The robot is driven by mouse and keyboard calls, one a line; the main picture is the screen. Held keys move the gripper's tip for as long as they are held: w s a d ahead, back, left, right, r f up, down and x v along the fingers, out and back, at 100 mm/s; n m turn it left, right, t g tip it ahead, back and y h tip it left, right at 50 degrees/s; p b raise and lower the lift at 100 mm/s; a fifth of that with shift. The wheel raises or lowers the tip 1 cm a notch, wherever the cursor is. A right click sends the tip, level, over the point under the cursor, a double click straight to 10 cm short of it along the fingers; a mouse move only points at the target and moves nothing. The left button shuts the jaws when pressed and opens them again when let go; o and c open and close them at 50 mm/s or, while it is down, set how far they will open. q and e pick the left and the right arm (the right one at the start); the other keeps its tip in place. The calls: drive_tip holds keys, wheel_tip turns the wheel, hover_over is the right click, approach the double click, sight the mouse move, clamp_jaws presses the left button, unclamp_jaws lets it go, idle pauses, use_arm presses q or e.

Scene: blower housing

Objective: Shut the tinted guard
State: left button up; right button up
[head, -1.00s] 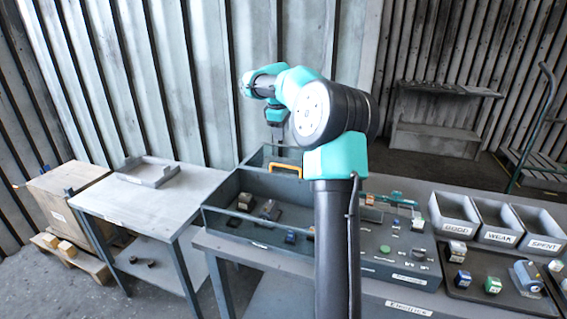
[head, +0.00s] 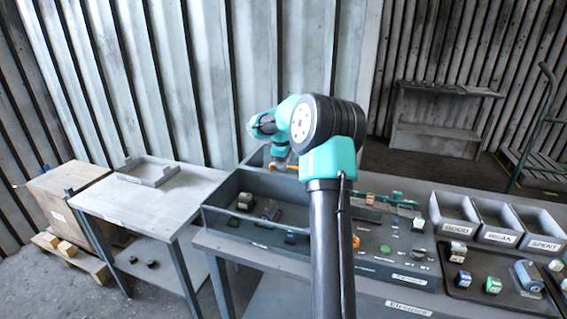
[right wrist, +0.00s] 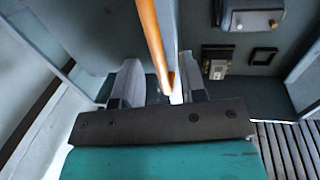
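The tinted guard (head: 254,157) stands raised at the back of the grey housing (head: 262,236), with an orange handle along its edge. My right gripper (head: 280,162) is at the guard's upper edge, largely hidden by my own wrist. In the right wrist view the orange handle (right wrist: 153,40) runs between the two fingers of my right gripper (right wrist: 162,88). The fingers look apart, with a gap beside the handle; contact is not clear. My left gripper is not in view.
Several small parts lie inside the housing. To its right are a panel with buttons (head: 395,255), bins labelled GOOD (head: 456,228), WEAK and SPENT, and a dark tray of small blocks. A side table (head: 150,205) with a shallow tray stands left. My arm hides the housing's right part.

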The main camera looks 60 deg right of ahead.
drive_tip(key=shift+c, duration=0.4)
clamp_jaws()
